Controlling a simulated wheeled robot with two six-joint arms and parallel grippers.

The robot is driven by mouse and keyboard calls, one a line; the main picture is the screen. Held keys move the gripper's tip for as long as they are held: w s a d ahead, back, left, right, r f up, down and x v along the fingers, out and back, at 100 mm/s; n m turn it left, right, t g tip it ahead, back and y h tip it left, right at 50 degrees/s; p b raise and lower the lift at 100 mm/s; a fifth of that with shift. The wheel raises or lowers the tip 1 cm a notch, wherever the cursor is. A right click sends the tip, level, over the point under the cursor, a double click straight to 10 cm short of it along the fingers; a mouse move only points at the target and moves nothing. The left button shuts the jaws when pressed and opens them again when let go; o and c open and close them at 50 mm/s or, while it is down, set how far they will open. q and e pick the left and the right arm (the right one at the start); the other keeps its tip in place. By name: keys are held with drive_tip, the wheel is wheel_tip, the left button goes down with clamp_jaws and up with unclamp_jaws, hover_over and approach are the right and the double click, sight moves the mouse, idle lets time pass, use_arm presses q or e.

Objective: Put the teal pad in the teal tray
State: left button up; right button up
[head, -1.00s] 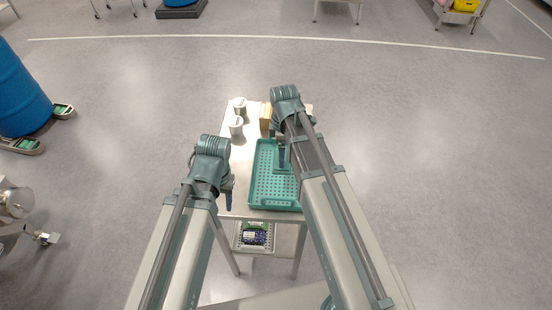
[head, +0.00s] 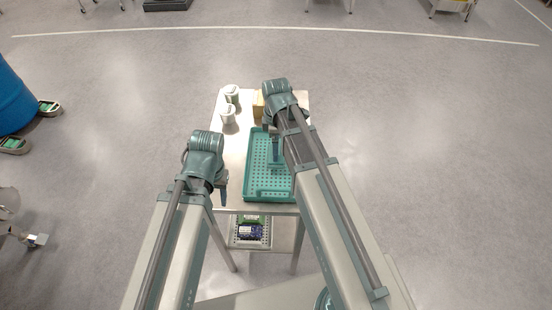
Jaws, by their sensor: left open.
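The teal tray (head: 255,165) has a perforated floor and lies on a small metal cart (head: 232,155) between my two arms. My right arm hides its right part. My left gripper (head: 224,190) is open, with dark blue fingers pointing down, just left of the tray at the cart's left front edge. Nothing shows between its fingers. My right gripper (head: 276,158) points down over the tray, largely hidden by its own wrist. I cannot tell whether it is open or holds anything. I cannot make out the teal pad apart from the tray and gripper.
A tan block (head: 258,105) is behind the tray, partly covered by my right wrist. A lower shelf carries a container with a green and dark item (head: 248,230). A blue drum (head: 12,100) stands far left.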

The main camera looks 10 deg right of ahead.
drive_tip(key=shift+f, duration=0.1)
wheel_tip(320, 180, down, 4)
drive_tip(key=b, duration=0.3)
drive_tip(key=shift+r+b, duration=0.25)
drive_tip(key=shift+b, duration=0.05)
drive_tip(key=shift+f, duration=0.2)
drive_tip(key=o, duration=1.3)
drive_tip(key=shift+r, duration=0.1)
